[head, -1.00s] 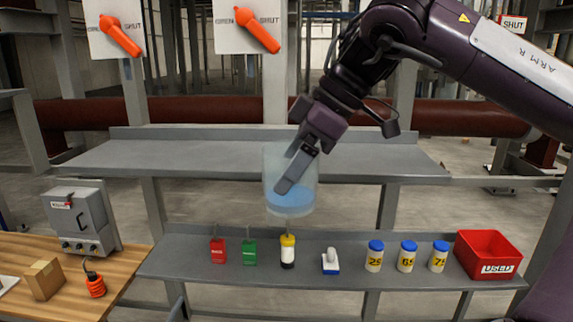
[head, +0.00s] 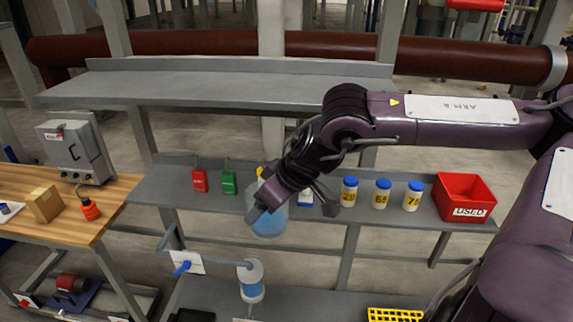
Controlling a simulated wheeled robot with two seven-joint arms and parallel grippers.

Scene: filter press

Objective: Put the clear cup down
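The clear cup (head: 270,226) with blue liquid in it is held up by my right gripper (head: 262,214). It shows in the head view in front of the middle shelf, roughly upright. My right gripper is shut on its wall, and a dark finger covers part of its upper left side. I cannot tell whether the cup's base touches anything; floor and the shelf's front edge show around it. My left gripper is not in view.
The middle shelf (head: 330,212) holds a red tag (head: 199,180), a green tag (head: 229,182), several blue-capped jars and a red USED bin (head: 465,196). The bare upper shelf (head: 215,88) is behind.

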